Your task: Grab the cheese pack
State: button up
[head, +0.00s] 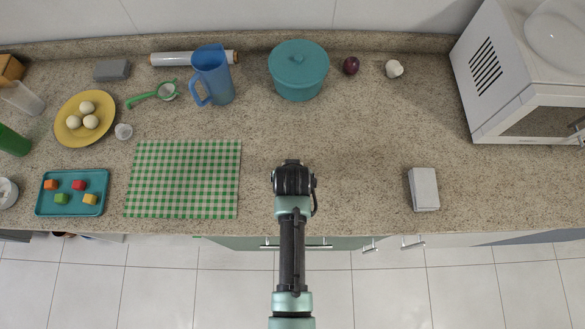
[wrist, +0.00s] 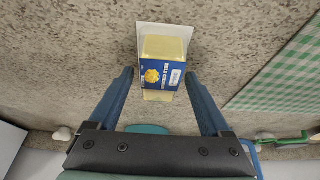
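The cheese pack (wrist: 163,75) shows in the wrist view as a yellow block with a blue printed label and a pale sheet at its upper side. It is on the speckled counter, near the fingertips. My gripper (wrist: 160,74) has its two blue fingers spread, one to each side of the pack in the picture. A narrow gap shows on both sides, and I cannot tell how far down the fingers reach. In the head view my gripper (head: 293,180) is over the counter's front middle, and the pack is hidden beneath my arm.
A green checked cloth (head: 183,180) lies to the left, with a teal tray (head: 72,210) beyond it. A teal pot (head: 298,85) and blue jug (head: 212,75) stand behind. A grey-white box (head: 424,189) is to the right. The counter around my gripper is clear.

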grip_shut()
jog(key=shift+r, duration=0.1)
